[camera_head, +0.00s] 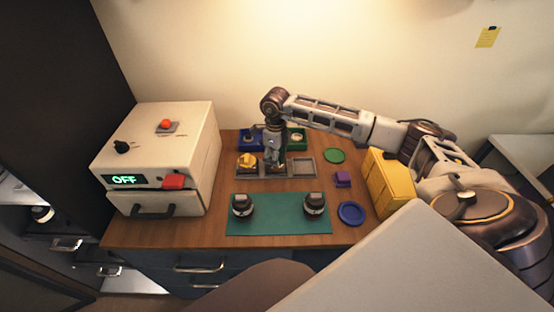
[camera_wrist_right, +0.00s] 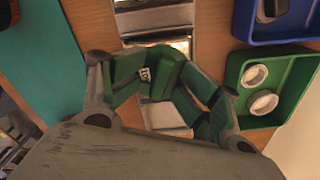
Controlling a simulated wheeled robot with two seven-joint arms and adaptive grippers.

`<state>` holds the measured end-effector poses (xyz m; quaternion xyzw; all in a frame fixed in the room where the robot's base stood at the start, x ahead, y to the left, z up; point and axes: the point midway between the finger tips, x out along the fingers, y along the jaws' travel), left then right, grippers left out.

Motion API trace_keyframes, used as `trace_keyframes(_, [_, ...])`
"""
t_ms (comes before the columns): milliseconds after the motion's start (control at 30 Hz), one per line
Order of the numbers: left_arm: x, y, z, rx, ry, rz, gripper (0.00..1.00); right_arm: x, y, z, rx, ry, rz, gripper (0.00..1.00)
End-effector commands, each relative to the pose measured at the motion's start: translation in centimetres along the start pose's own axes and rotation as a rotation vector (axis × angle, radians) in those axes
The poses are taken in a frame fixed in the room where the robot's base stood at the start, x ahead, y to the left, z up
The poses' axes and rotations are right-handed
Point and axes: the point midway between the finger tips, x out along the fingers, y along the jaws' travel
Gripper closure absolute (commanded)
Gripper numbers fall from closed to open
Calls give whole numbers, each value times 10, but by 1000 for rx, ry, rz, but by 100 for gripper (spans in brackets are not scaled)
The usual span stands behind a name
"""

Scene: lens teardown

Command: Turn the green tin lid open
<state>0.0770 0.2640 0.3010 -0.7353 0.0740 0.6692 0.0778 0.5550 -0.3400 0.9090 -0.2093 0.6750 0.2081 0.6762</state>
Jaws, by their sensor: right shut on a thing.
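My right gripper (camera_wrist_right: 165,95) comes in from the right in the head view and points down over the grey tray (camera_head: 305,179). In the right wrist view its fingers are closed around a green piece (camera_wrist_right: 160,72) with a small pale marking, which I take to be the green tin. The fingers hide much of it, and I cannot tell its lid from its body. In the head view the gripper (camera_head: 275,160) largely hides it too. A flat green disc (camera_head: 334,155) lies to the right of the tray. My left gripper is not in view.
A blue bin (camera_head: 245,145) and a green bin (camera_wrist_right: 282,57) stand behind the tray. A yellow piece (camera_head: 247,160) sits in its left compartment. Two dark lenses stand on the green mat (camera_head: 278,222). A yellow box (camera_head: 389,182) stands right; a white machine (camera_head: 160,150) stands left.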

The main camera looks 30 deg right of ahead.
Motion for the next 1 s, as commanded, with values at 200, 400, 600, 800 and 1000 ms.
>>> trace_keyframes(200, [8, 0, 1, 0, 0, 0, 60, 7, 1, -2, -125, 9, 4, 54])
trace_keyframes(400, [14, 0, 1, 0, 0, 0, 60, 7, 1, -2, -245, 8, 4, 54])
trace_keyframes(600, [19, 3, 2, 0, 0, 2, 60, 7, 2, -2, -365, 8, 5, 54])
trace_keyframes(800, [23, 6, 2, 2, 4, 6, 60, 7, 2, -2, -455, 8, 6, 55])
trace_keyframes(1000, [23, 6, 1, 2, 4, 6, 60, 6, 2, -2, -466, 8, 6, 55])
